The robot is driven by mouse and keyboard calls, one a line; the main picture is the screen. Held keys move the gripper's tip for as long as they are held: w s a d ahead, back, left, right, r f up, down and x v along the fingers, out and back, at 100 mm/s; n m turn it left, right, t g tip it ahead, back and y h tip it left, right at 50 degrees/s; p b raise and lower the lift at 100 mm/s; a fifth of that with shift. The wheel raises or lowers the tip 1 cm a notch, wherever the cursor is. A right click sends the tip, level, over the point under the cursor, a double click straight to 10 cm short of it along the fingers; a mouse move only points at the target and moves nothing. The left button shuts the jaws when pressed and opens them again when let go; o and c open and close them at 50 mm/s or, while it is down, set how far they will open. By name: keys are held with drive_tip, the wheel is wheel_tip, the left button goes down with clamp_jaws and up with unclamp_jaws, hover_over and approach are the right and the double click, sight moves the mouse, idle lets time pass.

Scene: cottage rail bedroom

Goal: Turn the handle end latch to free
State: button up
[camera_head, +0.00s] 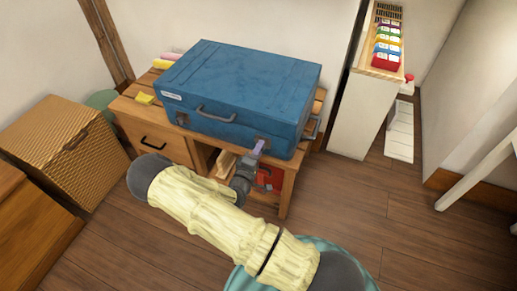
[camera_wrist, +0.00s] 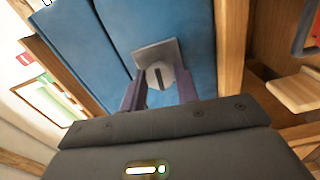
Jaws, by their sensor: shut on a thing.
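The closed blue case (camera_head: 240,85) lies flat on the small wooden desk. It also fills the upper middle of the wrist view (camera_wrist: 110,40). A latch with a grey square plate and a round knob (camera_wrist: 160,73) with a dark slot sits on the case's front face, near its right end. My gripper (camera_head: 258,148) reaches this latch from the front. In the wrist view its purple fingers (camera_wrist: 160,90) stand on either side of the knob, shut on it. The contact is partly hidden. Another latch (camera_head: 182,118) is at the front left, beyond the front handle (camera_head: 215,113).
The wooden desk (camera_head: 150,128) has a drawer and an open shelf holding a red thing (camera_head: 270,178). A wicker chest (camera_head: 65,145) stands left. A white cabinet (camera_head: 358,115) stands right of the desk. Floor (camera_head: 350,205) is clear at the right.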

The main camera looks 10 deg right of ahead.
drive_tip(key=shift+a+n, duration=0.1)
drive_tip(key=shift+n, duration=0.4)
drive_tip(key=shift+f, duration=0.1)
drive_tip(key=o, duration=1)
drive_tip(key=shift+c, duration=0.2)
drive_tip(key=shift+s, duration=0.1)
drive_tip(key=p+v, duration=0.2)
drive_tip(key=v, duration=1.5)
drive_tip(key=shift+a, duration=0.1)
